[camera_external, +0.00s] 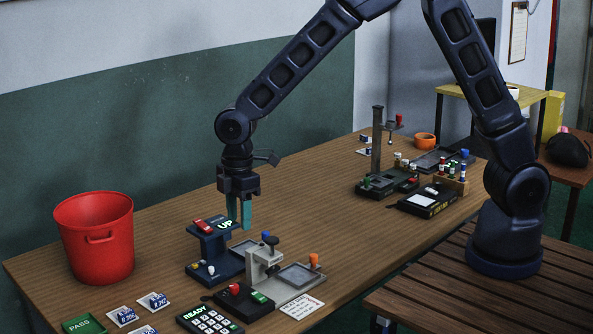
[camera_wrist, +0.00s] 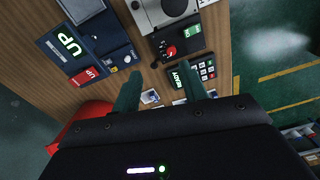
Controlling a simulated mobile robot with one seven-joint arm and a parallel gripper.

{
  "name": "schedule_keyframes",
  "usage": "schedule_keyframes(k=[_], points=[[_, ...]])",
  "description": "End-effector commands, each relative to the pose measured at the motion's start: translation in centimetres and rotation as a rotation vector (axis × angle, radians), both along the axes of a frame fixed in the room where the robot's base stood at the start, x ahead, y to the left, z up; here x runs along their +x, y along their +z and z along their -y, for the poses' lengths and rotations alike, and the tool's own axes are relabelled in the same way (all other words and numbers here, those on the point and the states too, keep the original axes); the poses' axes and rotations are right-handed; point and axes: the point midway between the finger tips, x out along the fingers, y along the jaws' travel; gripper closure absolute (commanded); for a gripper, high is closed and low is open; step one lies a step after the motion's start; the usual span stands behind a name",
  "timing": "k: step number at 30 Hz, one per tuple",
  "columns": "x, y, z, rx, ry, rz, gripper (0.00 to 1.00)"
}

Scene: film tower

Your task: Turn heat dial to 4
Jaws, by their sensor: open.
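No heat scale or number 4 is readable, so I cannot tell for sure which control is the heat dial. A red round knob (camera_external: 234,288) sits on a small black control box at the front of the grey press (camera_external: 264,266); it also shows in the wrist view (camera_wrist: 171,51), beside a green display.
A red bucket (camera_external: 101,240) stands at the left. A keypad reading READY (camera_external: 209,318), a green PASS pad (camera_external: 84,325) and small cards lie at the front. A black stand (camera_external: 377,145) and other devices are farther back. The table's middle is clear.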

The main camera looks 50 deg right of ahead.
Motion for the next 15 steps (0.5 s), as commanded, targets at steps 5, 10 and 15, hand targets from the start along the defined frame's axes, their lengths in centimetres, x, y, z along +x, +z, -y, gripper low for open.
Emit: schedule_keyframes(k=[5,10,15], points=[[-1.0,-3.4,-3.2,-0.023,0.086,-0.007,0.57],[-1.3,-4.5,-4.1,-0.030,0.113,-0.009,0.57],[-1.5,-5.9,-4.1,-0.031,0.116,-0.010,0.57]])
